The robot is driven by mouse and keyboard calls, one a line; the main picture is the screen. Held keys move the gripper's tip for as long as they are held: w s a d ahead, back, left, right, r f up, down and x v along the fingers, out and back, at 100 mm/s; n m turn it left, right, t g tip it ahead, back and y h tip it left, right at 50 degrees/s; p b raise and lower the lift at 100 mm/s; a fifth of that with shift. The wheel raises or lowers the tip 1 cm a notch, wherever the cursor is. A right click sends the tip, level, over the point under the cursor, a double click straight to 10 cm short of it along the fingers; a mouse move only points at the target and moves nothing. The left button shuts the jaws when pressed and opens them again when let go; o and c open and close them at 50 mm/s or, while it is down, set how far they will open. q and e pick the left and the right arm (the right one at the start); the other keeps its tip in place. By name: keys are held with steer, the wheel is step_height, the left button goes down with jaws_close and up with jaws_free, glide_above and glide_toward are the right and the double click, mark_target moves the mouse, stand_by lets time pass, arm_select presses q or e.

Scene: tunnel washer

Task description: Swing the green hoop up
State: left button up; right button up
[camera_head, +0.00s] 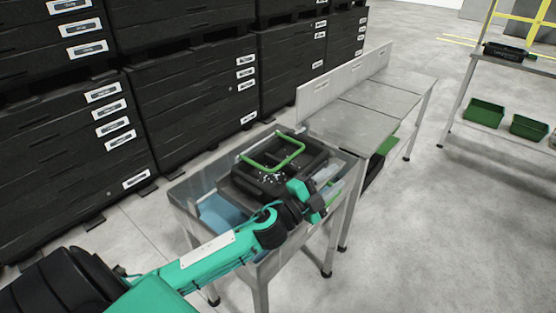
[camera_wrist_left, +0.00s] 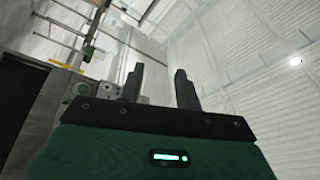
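The green hoop (camera_head: 287,160) is a thin rectangular handle on top of a black crate-like washer unit (camera_head: 240,186). It looks low over the unit, slightly tilted; its exact angle is hard to tell. The unit sits in a metal-framed basin (camera_head: 182,190) with blue inside. My left gripper (camera_head: 322,190) is at the near right side of the unit, to the right of and nearer than the hoop, apart from it. In the left wrist view, its two dark fingers (camera_wrist_left: 160,84) stand apart with nothing between them. The hoop is not visible there. My right gripper is not in view.
A grey metal table (camera_head: 375,105) with an upright back panel (camera_head: 345,80) adjoins the basin. Black stacked crates (camera_head: 200,95) line the left and back. A rack with green bins (camera_head: 484,113) stands at the right. The floor (camera_head: 440,220) on the right is clear.

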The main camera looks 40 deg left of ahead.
arm_select(q)
steer(key=w+d+r+m+g+h, duration=0.1)
steer(key=d+r+m+g+h, duration=0.2)
steer(key=m, duration=0.4)
steer(key=r+m+g+h, duration=0.2)
steer(key=m+g+h, duration=0.1)
steer(key=m+h, duration=0.25)
steer(key=a+m+g+y, duration=0.85)
steer(key=a+y, duration=0.45)
steer(key=a, duration=1.3)
steer(key=shift+n+g, duration=0.25)
steer(key=shift+n, duration=0.25)
steer(key=shift+p+x, duration=1.7)
steer(key=shift+x, duration=4.95)
steer(key=shift+w+r, duration=0.1)
steer(key=shift+w, duration=0.1)
jaws_close()
